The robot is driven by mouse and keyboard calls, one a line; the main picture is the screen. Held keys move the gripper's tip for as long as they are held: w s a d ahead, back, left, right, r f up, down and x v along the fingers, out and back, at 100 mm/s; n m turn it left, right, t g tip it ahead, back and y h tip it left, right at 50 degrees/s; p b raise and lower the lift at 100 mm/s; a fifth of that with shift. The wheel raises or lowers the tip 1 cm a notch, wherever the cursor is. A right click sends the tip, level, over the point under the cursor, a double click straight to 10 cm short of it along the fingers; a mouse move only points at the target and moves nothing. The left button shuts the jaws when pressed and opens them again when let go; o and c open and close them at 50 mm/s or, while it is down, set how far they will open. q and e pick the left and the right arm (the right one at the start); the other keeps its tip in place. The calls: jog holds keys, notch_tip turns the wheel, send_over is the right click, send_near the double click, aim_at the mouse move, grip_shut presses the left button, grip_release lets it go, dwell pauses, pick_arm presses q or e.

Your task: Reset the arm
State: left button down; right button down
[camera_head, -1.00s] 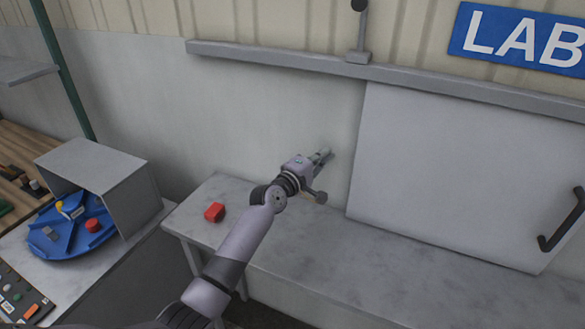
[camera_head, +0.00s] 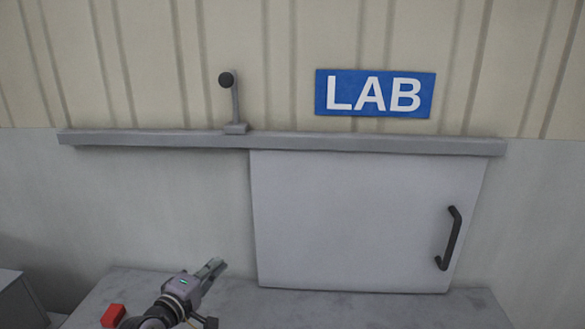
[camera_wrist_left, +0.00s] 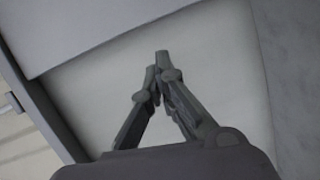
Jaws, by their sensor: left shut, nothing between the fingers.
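My left gripper (camera_head: 214,268) is low in the head view, over the grey bench top, in front of the wall and left of the white sliding door. Its fingers point up and to the right. The left wrist view shows the fingers (camera_wrist_left: 158,62) together at their tips, with nothing between them. A pale panel and a grey bar lie beyond the fingers there. My right gripper is in neither view.
A white sliding door (camera_head: 350,220) with a black handle (camera_head: 449,238) hangs under a grey rail (camera_head: 380,145). A lever with a dark knob (camera_head: 227,80) stands on the rail. A LAB sign (camera_head: 375,93) is above. A red block (camera_head: 113,315) sits on the bench (camera_head: 375,311).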

pick_arm(q)
jog(key=s+d+f+m+g+y, duration=0.1)
jog(key=s+d+f+m+g, duration=0.3)
jog(key=s+f, duration=0.4)
jog(key=s+d+f+m+g, duration=0.1)
jog(key=s+f+m+g, duration=0.2)
jog(key=s+f+m, duration=0.5)
jog(key=s+a+f+m+g+y, duration=0.1)
jog(key=s+m+g+y, duration=0.15)
jog(key=s, duration=0.85)
jog(key=s+a+f+m+g+y, duration=0.1)
jog(key=s+g, duration=0.2)
jog(key=s, duration=0.7)
notch_tip(320, 180, down, 29)
jog(key=s+g+b, duration=0.2)
jog(key=s+a+f, duration=0.3)
jog(key=s+f, duration=1.3)
jog(key=shift+s+a+f+g+b, duration=0.15)
jog(key=shift+s+a+g+b, duration=0.05)
jog(key=shift+g+b, duration=0.2)
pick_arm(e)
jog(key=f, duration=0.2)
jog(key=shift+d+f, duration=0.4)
